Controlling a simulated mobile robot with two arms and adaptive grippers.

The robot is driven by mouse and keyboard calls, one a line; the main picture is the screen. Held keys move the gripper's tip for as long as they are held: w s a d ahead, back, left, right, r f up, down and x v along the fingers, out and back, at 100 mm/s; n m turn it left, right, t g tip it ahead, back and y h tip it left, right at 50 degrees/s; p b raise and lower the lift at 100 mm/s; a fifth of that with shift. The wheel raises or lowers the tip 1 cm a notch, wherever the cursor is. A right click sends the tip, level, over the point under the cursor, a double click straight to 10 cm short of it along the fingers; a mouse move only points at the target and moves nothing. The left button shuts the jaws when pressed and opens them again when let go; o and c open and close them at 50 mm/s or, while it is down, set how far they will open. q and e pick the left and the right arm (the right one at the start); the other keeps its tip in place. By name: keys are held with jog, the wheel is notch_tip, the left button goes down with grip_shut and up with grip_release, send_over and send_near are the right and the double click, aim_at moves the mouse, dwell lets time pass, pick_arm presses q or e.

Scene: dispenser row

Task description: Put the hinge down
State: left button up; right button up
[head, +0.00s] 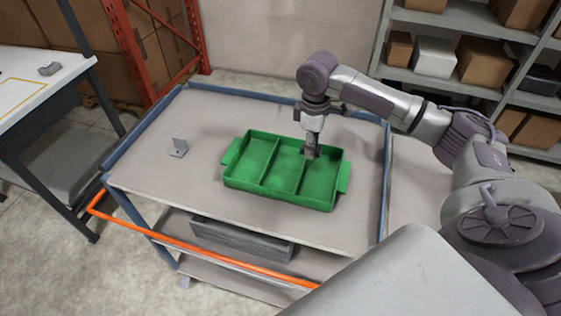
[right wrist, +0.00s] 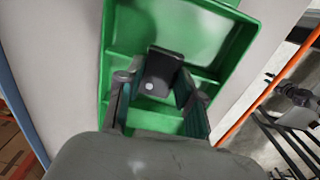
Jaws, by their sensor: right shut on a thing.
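My right gripper (head: 311,150) is over the far part of the green tray (head: 232,185), around its right-hand compartment. In the right wrist view its two fingers (right wrist: 158,100) are shut on a dark grey hinge (right wrist: 160,72) with a round light spot on its plate. The green tray also shows below it there (right wrist: 250,45). I cannot tell whether the hinge touches the tray. My left gripper is in neither view.
The tray stands on a grey cart top (head: 150,178) with blue edges and an orange bar (head: 200,248) in front. The tray's compartments look empty. A white table (head: 30,95) with a small grey part (head: 49,69) is at left. Shelves with boxes (head: 484,60) stand at right.

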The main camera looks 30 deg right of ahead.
jog(key=p, duration=0.1)
send_over(286, 170)
notch_tip(286, 170, down, 3)
jog(key=shift+f, duration=0.2)
jog(key=shift+a+f, duration=0.15)
notch_tip(286, 170, down, 3)
jog(key=shift+f+p, duration=0.15)
jog(key=shift+p, duration=0.5)
jog(key=shift+f, duration=0.3)
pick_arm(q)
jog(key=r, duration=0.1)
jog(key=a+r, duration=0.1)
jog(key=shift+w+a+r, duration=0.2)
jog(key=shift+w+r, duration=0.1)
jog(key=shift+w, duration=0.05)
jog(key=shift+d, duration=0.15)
pick_arm(e)
jog(key=shift+f, duration=0.15)
jog(key=o, duration=1.2)
jog(key=shift+c, duration=0.2)
